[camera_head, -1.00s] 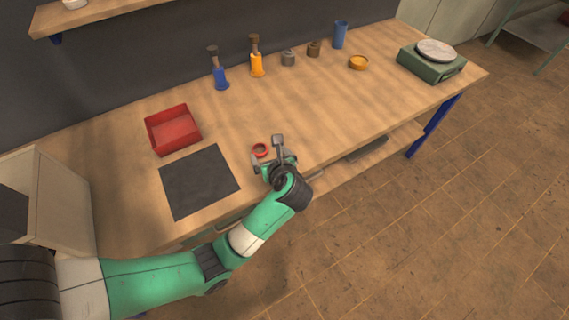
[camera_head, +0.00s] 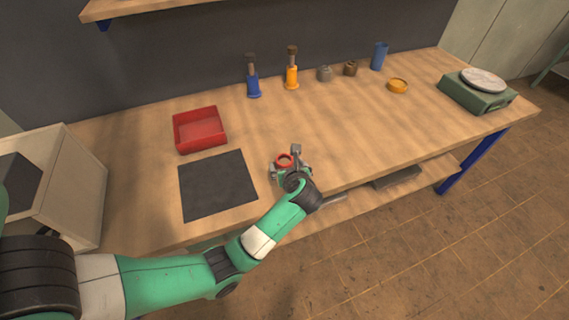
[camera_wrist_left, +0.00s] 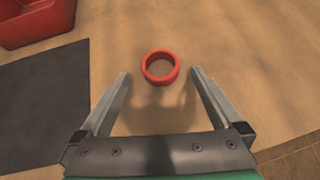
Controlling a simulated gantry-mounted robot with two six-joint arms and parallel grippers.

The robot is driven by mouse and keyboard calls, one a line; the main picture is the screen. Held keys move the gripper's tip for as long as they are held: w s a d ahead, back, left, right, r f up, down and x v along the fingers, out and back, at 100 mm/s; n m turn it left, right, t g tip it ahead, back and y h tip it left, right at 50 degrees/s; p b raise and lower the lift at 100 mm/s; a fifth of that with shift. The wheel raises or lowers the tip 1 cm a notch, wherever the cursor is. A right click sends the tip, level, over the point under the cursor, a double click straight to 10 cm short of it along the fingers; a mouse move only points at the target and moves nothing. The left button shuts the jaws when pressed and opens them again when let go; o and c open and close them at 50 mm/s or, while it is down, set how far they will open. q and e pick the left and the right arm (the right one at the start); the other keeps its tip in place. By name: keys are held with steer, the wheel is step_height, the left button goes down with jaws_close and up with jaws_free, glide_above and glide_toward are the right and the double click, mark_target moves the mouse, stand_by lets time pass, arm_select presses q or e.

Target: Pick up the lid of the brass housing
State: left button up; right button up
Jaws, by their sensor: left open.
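A low, round brass-yellow piece (camera_head: 398,86) lies at the back right of the bench, and a small dark brass-brown piece (camera_head: 350,68) stands left of it. I cannot tell for sure which is the housing or its lid. My left gripper (camera_head: 286,164) is open and empty over the front of the bench. A red ring (camera_head: 284,156) lies flat there; in the left wrist view the ring (camera_wrist_left: 161,81) appears between and just beyond the open fingertips (camera_wrist_left: 160,74), with no visible contact. My right gripper is out of view.
A red tray (camera_head: 200,146) and a dark mat (camera_head: 217,184) lie left of my gripper. Blue (camera_head: 253,85) and orange (camera_head: 292,77) tools, a grey piece (camera_head: 325,74) and a blue cup (camera_head: 379,56) stand at the back. A green scale (camera_head: 477,95) stands right. The bench middle is clear.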

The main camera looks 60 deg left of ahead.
mark_target(283, 157)
arm_select(q)
steer(key=b+x, duration=0.2)
steer(key=x, duration=0.2)
steer(key=shift+a, duration=0.1)
steer(key=shift+w, duration=0.1)
steer(key=shift+c, duration=0.4)
steer(key=c, duration=1.2)
steer(key=r+p, duration=0.2)
steer(key=r, duration=0.1)
steer(key=r+p, duration=0.1)
steer(key=shift+d+r+p, duration=0.25)
steer(key=shift+r+p, duration=0.05)
steer(key=shift+p, duration=0.05)
steer(key=s+d+r+p, duration=0.2)
steer(key=d, duration=0.1)
steer(key=s+d+r+p, duration=0.2)
steer(key=s+d+r, duration=0.1)
steer(key=d, duration=0.1)
steer(key=s+d+r+p, duration=0.2)
steer(key=s+d+r, duration=0.1)
steer(key=d, duration=0.1)
steer(key=shift+s+r, duration=0.1)
steer(key=shift+r, duration=0.1)
